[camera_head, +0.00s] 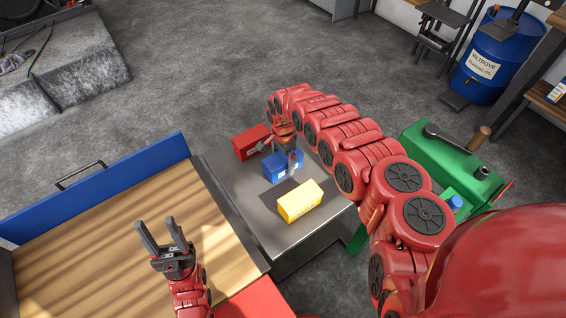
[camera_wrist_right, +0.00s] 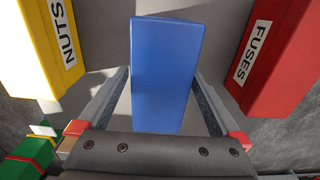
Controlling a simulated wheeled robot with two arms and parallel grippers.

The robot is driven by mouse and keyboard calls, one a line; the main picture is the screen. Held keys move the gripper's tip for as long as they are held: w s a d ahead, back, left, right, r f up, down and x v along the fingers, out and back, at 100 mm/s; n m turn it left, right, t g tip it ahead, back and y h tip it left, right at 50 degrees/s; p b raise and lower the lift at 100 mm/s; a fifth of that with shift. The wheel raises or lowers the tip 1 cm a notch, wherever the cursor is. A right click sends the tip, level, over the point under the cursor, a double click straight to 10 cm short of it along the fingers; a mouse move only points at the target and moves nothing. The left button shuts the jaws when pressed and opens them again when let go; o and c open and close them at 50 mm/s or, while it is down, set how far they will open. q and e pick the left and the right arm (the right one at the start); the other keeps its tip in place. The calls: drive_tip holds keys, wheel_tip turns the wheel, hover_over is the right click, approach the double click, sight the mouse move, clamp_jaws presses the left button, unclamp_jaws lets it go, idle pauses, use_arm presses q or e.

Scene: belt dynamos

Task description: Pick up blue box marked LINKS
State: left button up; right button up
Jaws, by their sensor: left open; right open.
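The blue box (camera_head: 277,169) sits on a grey metal surface (camera_head: 237,182), between a red box (camera_head: 248,142) and a yellow box (camera_head: 301,201). My right gripper (camera_head: 278,154) is above the blue box, pointing down. In the right wrist view, the blue box (camera_wrist_right: 166,70) lies between the two open fingers; I cannot tell whether they touch it. Its LINKS label is not readable. The yellow box reads NUTS (camera_wrist_right: 47,45) and the red one FUSES (camera_wrist_right: 272,55) there. My left gripper (camera_head: 158,228) is open and empty over the wooden surface.
A wooden worktop (camera_head: 100,235) with a blue raised edge (camera_head: 100,185) is on the left. A green machine (camera_head: 450,165) with a crank stands right of the metal surface. A blue drum (camera_head: 497,60) is far off at top right. The red and yellow boxes flank the right gripper.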

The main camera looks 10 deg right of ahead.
drive_tip(key=shift+f, duration=1.15)
clamp_jaws()
